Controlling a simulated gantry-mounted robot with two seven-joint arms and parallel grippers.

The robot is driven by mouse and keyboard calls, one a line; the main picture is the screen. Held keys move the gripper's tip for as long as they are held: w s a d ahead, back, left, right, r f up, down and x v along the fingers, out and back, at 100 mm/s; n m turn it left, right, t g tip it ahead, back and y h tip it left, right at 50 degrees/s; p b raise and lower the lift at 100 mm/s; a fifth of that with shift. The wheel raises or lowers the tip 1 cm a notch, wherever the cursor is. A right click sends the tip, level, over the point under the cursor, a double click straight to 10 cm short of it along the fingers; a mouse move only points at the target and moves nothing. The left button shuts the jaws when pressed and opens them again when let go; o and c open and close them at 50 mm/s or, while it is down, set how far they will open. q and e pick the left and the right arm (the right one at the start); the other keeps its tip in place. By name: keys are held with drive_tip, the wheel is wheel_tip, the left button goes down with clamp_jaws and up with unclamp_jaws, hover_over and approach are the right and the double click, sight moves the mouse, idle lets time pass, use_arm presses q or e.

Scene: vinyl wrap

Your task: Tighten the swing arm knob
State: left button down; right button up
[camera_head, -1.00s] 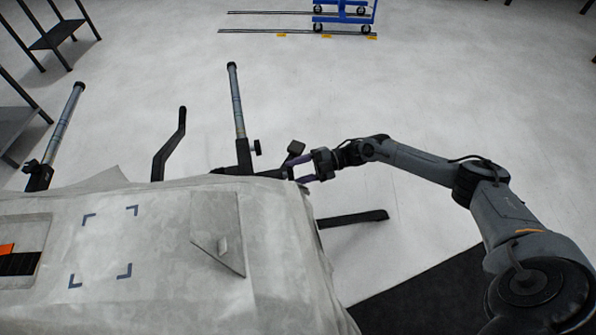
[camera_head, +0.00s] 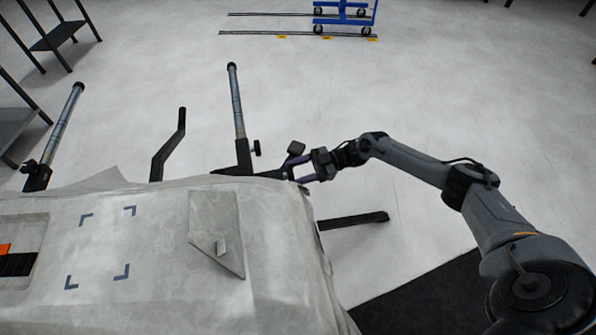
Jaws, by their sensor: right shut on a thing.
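My right gripper (camera_head: 300,170) reaches in from the right at the far right corner of the covered table. Its purple-tinted fingers are shut on a small dark part at the stand, which I take for the swing arm knob (camera_head: 287,172). The part is small and mostly hidden by the fingers and the cover's edge. A black side knob (camera_head: 256,148) sits on the upright post (camera_head: 237,105), left of the gripper and apart from it. A dark block (camera_head: 296,147) stands just behind the fingers. My left gripper is not in view.
A black stand leg (camera_head: 352,220) sticks out below my forearm.

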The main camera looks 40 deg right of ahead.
idle(0.4)
drive_tip(key=o, duration=1)
drive_tip(key=v, duration=1)
drive_tip(key=shift+s+d+r, duration=0.1)
drive_tip(key=shift+s+d, duration=0.05)
drive_tip(key=shift+d, duration=0.2)
